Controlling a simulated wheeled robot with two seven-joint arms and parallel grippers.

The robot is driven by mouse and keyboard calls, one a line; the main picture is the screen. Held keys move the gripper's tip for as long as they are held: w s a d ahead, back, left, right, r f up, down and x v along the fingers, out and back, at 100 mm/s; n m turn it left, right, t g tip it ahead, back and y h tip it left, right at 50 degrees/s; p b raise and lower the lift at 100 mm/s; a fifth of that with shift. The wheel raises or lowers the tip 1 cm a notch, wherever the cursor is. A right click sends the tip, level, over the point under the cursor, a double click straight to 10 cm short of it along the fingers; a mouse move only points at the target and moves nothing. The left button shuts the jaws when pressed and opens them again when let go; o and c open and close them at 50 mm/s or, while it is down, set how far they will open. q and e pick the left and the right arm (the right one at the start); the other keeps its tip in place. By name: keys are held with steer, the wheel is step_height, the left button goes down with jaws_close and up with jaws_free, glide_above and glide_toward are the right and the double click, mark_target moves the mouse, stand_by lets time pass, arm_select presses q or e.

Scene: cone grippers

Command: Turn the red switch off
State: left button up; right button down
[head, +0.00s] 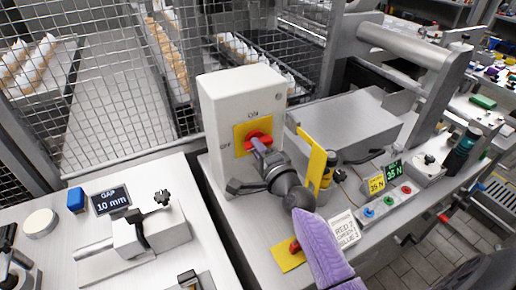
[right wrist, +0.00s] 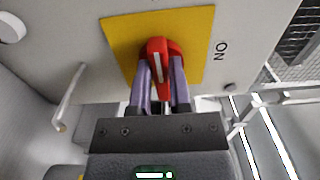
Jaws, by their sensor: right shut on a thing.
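The red switch (head: 266,135) sits on a yellow plate (head: 240,129) on the front of a white box (head: 218,100). ON is printed above the plate and OFF to its left in the head view. My right gripper (head: 257,146) is shut on the red switch. In the right wrist view its two purple fingers (right wrist: 161,85) lie on either side of the red handle (right wrist: 158,50), which has a white line. My left gripper is out of view.
A yellow upright plate (head: 313,160) stands close right of my right gripper. A row of coloured buttons (head: 388,206) is farther right. A bench with a GAP 10 mm sign (head: 110,201) and a clamp fixture (head: 150,235) is at left. Wire mesh fencing (head: 90,70) stands behind.

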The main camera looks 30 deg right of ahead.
steer(key=shift+f, duration=0.1)
steer(key=c, duration=0.6)
jaws_free()
steer(key=shift+o, duration=0.2)
steer(key=s+p, duration=0.1)
steer(key=s, duration=0.9)
steer(key=shift+a, duration=0.3)
